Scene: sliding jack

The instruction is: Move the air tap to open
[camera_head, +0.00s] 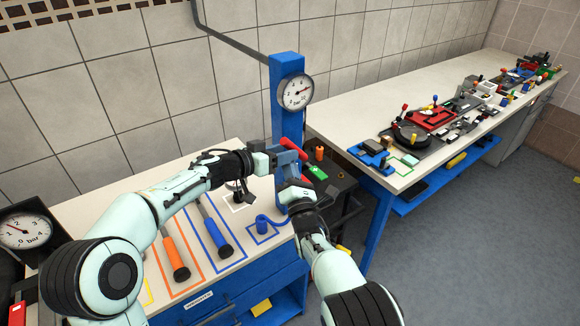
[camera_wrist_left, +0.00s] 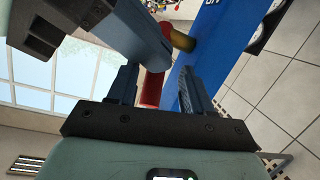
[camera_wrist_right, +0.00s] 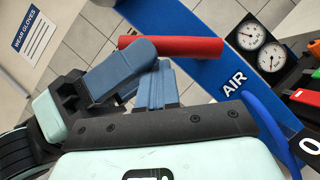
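The air tap's red handle (camera_head: 293,147) is at the blue AIR post (camera_head: 287,125), below the round gauge. It lies between the spread fingers of my left gripper (camera_wrist_left: 160,88), with a gap on the post side; contact on the other side is unclear. A brass fitting (camera_wrist_left: 183,40) shows at the post.
A gauge (camera_head: 296,92) is on the post. A blue hose (camera_wrist_right: 265,125) runs beside the post. An orange-handled tool (camera_head: 175,258) and a blue-handled tool (camera_head: 216,236) lie in outlined places on the bench. A second bench (camera_head: 350,125) with fixtures stands to the right.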

